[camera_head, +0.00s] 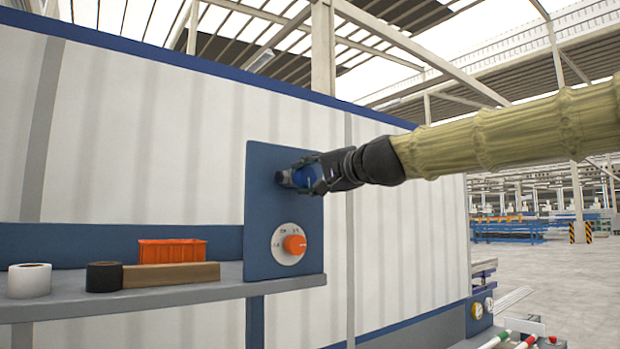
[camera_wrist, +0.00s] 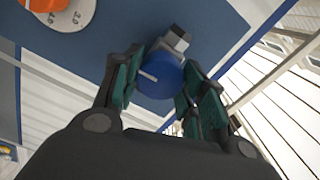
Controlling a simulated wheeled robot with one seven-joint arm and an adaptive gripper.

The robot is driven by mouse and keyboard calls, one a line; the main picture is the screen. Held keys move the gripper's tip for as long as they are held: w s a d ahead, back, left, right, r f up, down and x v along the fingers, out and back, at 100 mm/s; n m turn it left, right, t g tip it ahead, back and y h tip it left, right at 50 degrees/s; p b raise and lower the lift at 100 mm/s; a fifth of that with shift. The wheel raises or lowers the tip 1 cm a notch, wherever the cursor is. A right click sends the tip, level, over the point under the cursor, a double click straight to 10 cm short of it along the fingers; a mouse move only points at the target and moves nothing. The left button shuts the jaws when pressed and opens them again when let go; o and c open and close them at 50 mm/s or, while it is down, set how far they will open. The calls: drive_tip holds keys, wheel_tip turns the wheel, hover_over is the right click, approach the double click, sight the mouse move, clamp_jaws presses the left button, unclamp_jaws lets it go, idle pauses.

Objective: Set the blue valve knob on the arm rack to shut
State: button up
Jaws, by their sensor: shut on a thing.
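The blue valve knob (camera_wrist: 160,76) is round with a white pointer line, and sits on a grey metal fitting in front of the blue panel (camera_wrist: 110,45). My gripper (camera_wrist: 156,92) has its green-padded fingers on either side of the knob, shut on it. In the head view my gripper (camera_head: 318,175) reaches in from the right to the upper part of the panel (camera_head: 262,225), and the knob (camera_head: 303,177) is partly hidden by the fingers. The white line points toward the left and slightly up in the wrist view.
An orange knob (camera_head: 294,244) on a white dial sits lower on the same panel. The shelf (camera_head: 150,300) at left holds a white roll (camera_head: 29,280), a black roll (camera_head: 103,276), a wooden block (camera_head: 172,274) and an orange bin (camera_head: 172,250). Open floor lies at right.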

drive_tip(key=shift+d+r+m, duration=0.1)
drive_tip(key=shift+m, duration=0.2)
idle(0.4)
drive_tip(key=o, duration=1)
